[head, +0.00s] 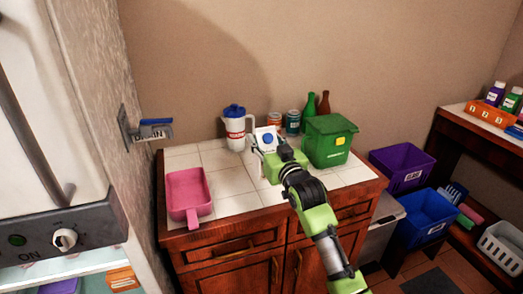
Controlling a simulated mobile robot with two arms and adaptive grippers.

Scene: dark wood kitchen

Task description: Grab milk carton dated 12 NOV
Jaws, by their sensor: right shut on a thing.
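A white carton with a round blue mark (267,138) is at my right gripper (264,150), above or on the white tiled counter. The right gripper is shut on this carton; the green arm comes in from the lower right and hides part of it. No date on the carton can be read at this size. My left gripper is not in view.
A white and blue jug (235,128), cans (292,122), bottles (309,108) and a green bin (330,140) stand on the counter. A pink scoop-like tray (188,194) lies at its left front. Purple (402,171) and blue bins (425,217) are at right. A wall lever (150,128) juts out left.

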